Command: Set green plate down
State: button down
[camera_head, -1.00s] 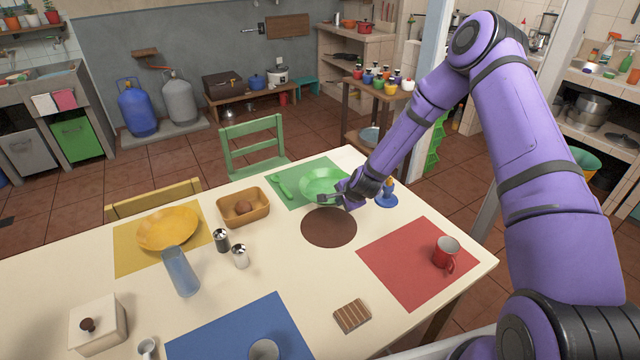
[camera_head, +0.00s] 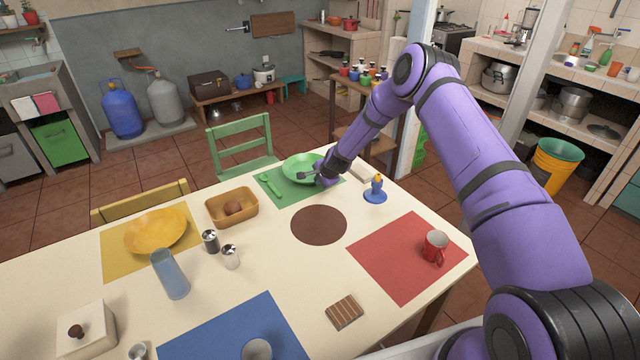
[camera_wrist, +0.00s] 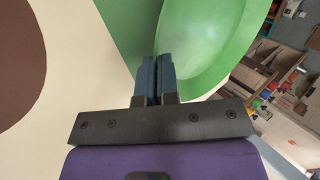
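The green plate (camera_head: 297,163) is over the back part of the green placemat (camera_head: 293,194), hiding some of it. I cannot tell whether it touches the mat or is slightly above it. My gripper (camera_head: 314,174) is at the plate's front right side. In the wrist view my gripper (camera_wrist: 157,75) has its two blue fingers close together on the rim of the green plate (camera_wrist: 205,45). The green placemat also shows in the wrist view (camera_wrist: 125,25), left of the plate.
A green utensil (camera_head: 270,183) lies on the placemat's left. A blue egg cup (camera_head: 375,194) stands to the right, and a brown round mat (camera_head: 319,225) lies in front. A wooden bowl (camera_head: 231,207) is to the left. A green chair (camera_head: 240,145) stands behind.

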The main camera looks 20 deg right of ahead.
jog(key=shift+f, duration=0.8)
jog(key=c, duration=1.4)
grip_release()
jog(key=shift+f, duration=0.15)
jog(key=shift+o, duration=0.2)
jog(key=s+d+r+n, duration=0.1)
jog(key=s+r+n, duration=0.2)
jog(key=s+r, duration=0.85)
jog(key=s+r+n+g+h, duration=0.1)
jog(key=s+r+n, duration=0.3)
jog(key=r, duration=1.4)
jog(key=s+d+r+n, duration=0.1)
jog(key=s+r+n, duration=0.1)
jog(key=s+r, duration=1)
jog(key=s+d+r+n, duration=0.1)
jog(key=s+r, duration=0.3)
jog(key=s, duration=0.6)
jog(key=s+d+r+n, duration=0.1)
jog(key=s+r+n, duration=0.1)
jog(key=s, duration=0.8)
jog(key=s+d+r+n+h, duration=0.1)
jog(key=s+r, duration=0.4)
jog(key=s, duration=0.5)
jog(key=shift+r+n+g, duration=0.3)
jog(key=shift+n, duration=0.4)
